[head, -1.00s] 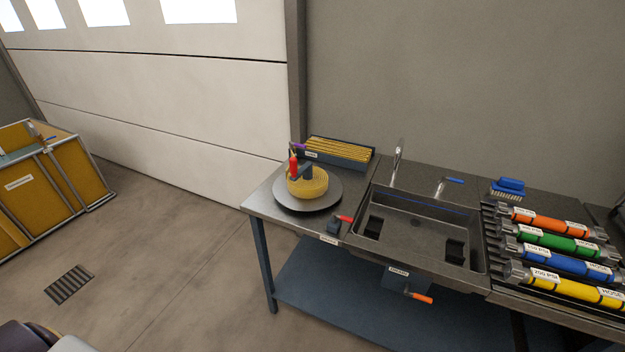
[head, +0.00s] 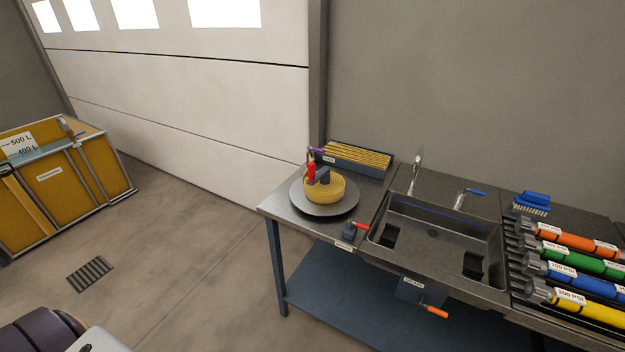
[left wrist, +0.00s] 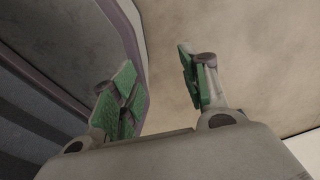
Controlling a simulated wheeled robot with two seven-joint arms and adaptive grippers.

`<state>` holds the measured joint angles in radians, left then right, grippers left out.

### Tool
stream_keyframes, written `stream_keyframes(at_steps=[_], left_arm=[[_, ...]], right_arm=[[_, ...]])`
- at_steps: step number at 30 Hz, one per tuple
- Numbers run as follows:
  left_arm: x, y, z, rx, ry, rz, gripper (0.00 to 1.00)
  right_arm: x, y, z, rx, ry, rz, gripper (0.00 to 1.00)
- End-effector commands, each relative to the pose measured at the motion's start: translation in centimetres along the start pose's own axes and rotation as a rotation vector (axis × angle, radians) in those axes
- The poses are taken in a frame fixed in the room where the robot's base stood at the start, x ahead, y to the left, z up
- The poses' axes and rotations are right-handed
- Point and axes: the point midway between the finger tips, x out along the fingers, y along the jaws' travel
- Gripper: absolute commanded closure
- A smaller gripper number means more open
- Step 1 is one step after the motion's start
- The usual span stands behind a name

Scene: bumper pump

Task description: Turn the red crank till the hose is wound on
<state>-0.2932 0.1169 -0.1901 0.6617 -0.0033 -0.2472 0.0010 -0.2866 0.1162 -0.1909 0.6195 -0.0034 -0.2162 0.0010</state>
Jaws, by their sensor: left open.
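The red crank (head: 310,173) stands upright at the left side of the yellow wound hose (head: 325,190) on a round grey turntable (head: 324,209), at the left end of the metal bench. A dark arm joins the crank to the middle of the coil. My left gripper (left wrist: 157,85) is open and empty in the left wrist view, its green-padded fingers apart over bare floor. It is away from the crank. My right gripper is in neither view.
A sink (head: 437,236) with a small red-handled lever (head: 358,227) sits right of the turntable. Orange, green, blue and yellow hoses lie on a rack at far right. A yellow tank (head: 50,180) stands at left.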

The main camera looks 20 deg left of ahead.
Motion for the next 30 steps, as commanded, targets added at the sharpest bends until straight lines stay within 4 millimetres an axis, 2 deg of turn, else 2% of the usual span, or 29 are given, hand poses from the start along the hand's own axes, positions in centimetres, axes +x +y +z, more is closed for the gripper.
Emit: stream_keyframes(at_steps=[5,14,23,30], left_arm=[[-1.0,0.2,-3.2,-0.004,0.016,0.002,0.55],[-4.0,0.4,-9.4,-0.010,0.039,0.005,0.55],[-8.3,0.4,-15.2,-0.018,0.063,0.007,0.55],[-12.6,0.4,-19.3,-0.023,0.083,0.008,0.55]], right_arm=[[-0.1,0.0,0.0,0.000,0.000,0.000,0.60],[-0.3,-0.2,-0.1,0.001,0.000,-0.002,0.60],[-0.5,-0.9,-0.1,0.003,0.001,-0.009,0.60],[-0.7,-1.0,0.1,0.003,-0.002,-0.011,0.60]])
